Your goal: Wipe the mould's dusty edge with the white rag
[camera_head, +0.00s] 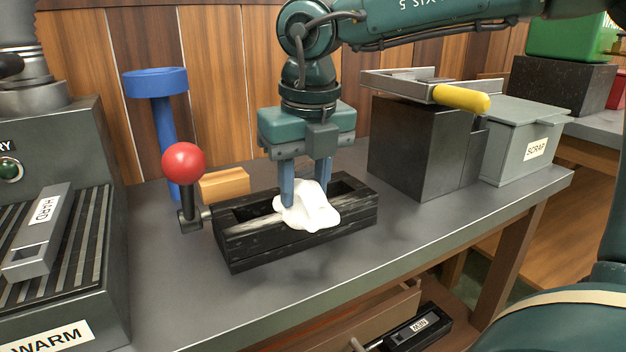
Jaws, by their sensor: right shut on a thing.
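The mould (240,250) is a dark, open rectangular box on the grey workbench. A pale dusty streak (248,232) shows along its near edge, left of the rag. The white rag (309,211) is crumpled and lies over the mould's near edge and opening, right of the streak. My right gripper (306,190) comes down from above with its blue fingers shut on the rag. The rag hides part of the edge beneath it and the fingertips. My left gripper is out of view.
A lever with a red ball knob (184,161) stands at the mould's left end. A wooden block (224,184) and a blue stand (157,84) are behind. A dark block (415,148) and the grey SCRAP box (522,140) stand right. The bench front is clear.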

